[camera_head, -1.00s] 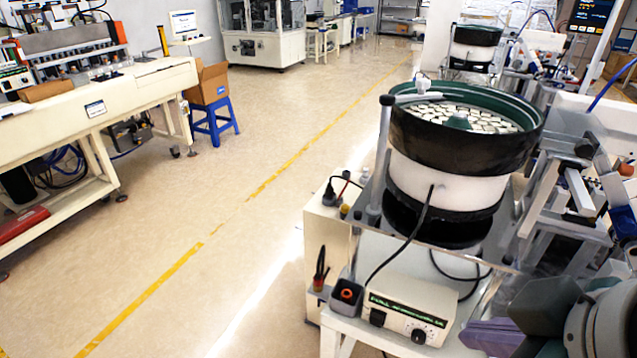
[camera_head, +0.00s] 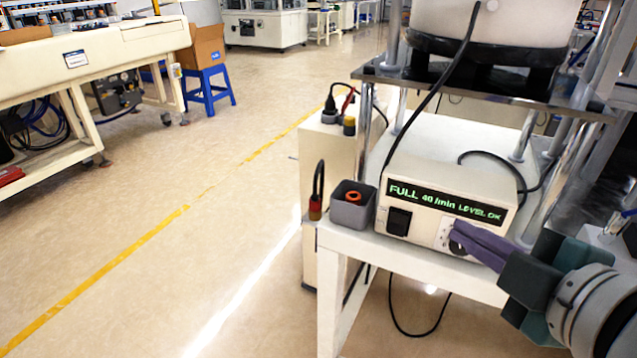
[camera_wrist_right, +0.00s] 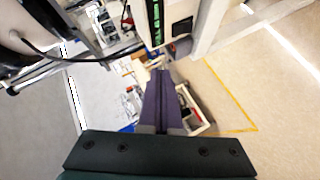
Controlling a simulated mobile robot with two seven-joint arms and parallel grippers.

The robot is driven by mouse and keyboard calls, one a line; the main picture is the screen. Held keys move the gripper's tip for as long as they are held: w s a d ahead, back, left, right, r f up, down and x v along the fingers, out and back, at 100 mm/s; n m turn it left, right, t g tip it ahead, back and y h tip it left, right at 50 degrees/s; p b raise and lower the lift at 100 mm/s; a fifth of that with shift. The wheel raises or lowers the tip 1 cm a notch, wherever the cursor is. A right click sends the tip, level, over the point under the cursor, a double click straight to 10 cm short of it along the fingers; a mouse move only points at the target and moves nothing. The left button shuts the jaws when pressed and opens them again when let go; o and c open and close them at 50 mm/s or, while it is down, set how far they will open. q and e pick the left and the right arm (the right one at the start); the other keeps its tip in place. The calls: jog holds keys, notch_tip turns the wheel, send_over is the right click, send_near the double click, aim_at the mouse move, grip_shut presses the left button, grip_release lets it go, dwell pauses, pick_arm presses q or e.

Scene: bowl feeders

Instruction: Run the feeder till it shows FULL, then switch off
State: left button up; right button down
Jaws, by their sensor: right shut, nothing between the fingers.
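The feeder's cream controller box (camera_head: 452,182) stands on a white table below the feeder. Its green display (camera_head: 445,200) reads "FULL 40 /min LEVEL OK". A black rocker switch (camera_head: 398,221) is at the left of its front; I cannot tell its position. A dial (camera_head: 444,235) at the right is partly hidden by my right gripper (camera_head: 460,232). The purple fingers are shut and empty, tips at the dial; I cannot tell if they touch it. In the right wrist view the shut fingers (camera_wrist_right: 160,76) lie below the box and its switch (camera_wrist_right: 182,27). My left gripper is out of view.
A grey cup (camera_head: 352,207) with an orange-red ring inside stands left of the box. A black cable hangs in front of the feeder base (camera_head: 490,22). Posts and a dark plate (camera_head: 450,88) stand above the box. Open floor (camera_head: 150,220) lies to the left.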

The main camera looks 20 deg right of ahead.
pick_arm(q)
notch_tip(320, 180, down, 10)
jog(key=b, duration=0.7)
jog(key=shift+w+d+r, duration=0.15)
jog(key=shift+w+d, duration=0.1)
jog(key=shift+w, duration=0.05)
pick_arm(e)
notch_tip(320, 180, down, 9)
jog(key=w+n+t+y, duration=0.1)
jog(key=n, duration=0.2)
jog(key=shift+a+y, duration=0.3)
jog(key=shift+y, duration=0.1)
jog(key=b, duration=0.2)
send_near(398, 224)
jog(key=w+a+f, duration=0.2)
jog(key=w+a, duration=0.2)
pick_arm(q)
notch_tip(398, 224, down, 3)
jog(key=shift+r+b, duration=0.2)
jog(key=shift+b, duration=0.15)
pick_arm(e)
jog(key=w+d, duration=0.1)
jog(key=w+d+f, duration=0.1)
jog(key=d, duration=0.1)
jog(key=shift+w, duration=0.25)
